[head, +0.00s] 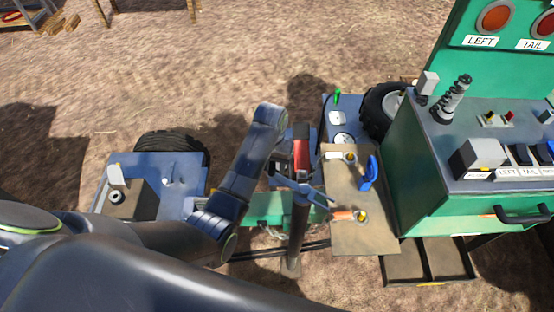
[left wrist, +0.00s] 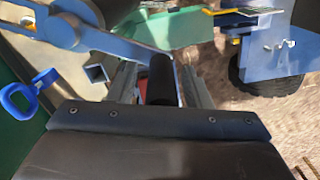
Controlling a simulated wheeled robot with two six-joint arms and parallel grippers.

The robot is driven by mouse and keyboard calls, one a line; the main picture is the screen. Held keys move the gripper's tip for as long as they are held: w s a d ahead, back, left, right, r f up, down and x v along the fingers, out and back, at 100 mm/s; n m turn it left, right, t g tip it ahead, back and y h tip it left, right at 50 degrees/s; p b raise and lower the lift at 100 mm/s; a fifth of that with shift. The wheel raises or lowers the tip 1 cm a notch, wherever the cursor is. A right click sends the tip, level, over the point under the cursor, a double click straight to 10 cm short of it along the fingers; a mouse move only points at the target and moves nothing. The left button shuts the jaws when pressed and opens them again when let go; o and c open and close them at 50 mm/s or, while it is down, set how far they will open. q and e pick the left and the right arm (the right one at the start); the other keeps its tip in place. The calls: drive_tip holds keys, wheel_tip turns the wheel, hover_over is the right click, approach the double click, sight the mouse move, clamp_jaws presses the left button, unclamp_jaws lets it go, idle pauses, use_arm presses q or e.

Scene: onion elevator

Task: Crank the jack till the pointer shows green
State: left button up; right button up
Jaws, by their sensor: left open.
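The jack is a dark upright post (head: 298,228) in the middle of the head view, with a blue crank arm (head: 312,194) near its top. In the left wrist view, a blue bar (left wrist: 118,42) ends by a black cylindrical grip (left wrist: 160,80). My left gripper (head: 285,170) is at the jack's top; in its wrist view its open fingers (left wrist: 160,88) stand on either side of the black grip. I cannot tell whether they touch it. My arm hides part of the jack. No pointer on a green mark can be made out. My right gripper is not in view.
A green console (head: 408,180) with switches and lamps stands at the right. A brown board (head: 345,235) with a blue hook (head: 369,172) lies beside the jack. Blue platforms (head: 185,168) and dark tyres (head: 172,143) flank it. Bare dirt lies behind.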

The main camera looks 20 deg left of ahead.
use_arm(q)
drive_tip(key=shift+f, duration=0.15)
drive_tip(key=shift+s, duration=0.2)
clamp_jaws()
drive_tip(key=shift+w, duration=0.1)
